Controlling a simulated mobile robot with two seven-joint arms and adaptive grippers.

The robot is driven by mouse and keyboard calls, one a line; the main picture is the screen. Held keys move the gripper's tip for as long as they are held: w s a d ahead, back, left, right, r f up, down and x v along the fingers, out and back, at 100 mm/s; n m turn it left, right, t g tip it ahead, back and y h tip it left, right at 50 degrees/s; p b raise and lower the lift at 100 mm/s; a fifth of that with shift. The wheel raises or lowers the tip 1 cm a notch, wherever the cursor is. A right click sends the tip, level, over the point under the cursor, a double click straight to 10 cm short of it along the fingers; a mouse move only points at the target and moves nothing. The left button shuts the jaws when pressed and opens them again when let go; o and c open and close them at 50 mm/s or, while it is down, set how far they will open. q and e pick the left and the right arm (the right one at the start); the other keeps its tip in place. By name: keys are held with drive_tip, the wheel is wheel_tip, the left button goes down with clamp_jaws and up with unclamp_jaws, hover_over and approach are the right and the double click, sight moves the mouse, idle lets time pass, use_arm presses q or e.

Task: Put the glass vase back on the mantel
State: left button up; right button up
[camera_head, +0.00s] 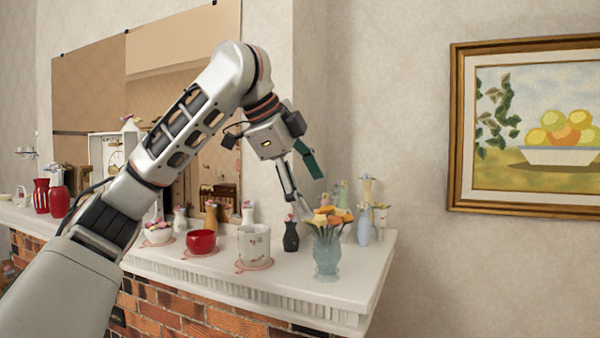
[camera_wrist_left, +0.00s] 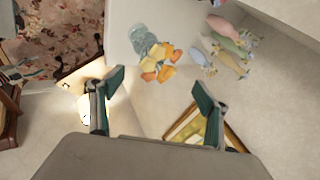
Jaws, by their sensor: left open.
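The glass vase (camera_head: 326,258) is pale blue and holds orange and yellow flowers. It stands upright on the white mantel (camera_head: 345,300), near its right front corner. My left gripper (camera_head: 307,191) is open and empty, above and slightly left of the flowers in the head view. In the left wrist view the glass vase (camera_wrist_left: 145,40) and its flowers lie beyond the spread green-padded fingers of my left gripper (camera_wrist_left: 158,82), with nothing between them. My right gripper is in neither view.
A dark small vase (camera_head: 291,236), a white pot (camera_head: 253,245) and a red bowl (camera_head: 201,241) stand left of the vase. A blue bottle (camera_head: 364,228) and other slim vases are close behind it. A framed picture (camera_head: 455,130) hangs at right.

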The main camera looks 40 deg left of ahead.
use_arm(q)
drive_tip(key=shift+v, duration=2.35)
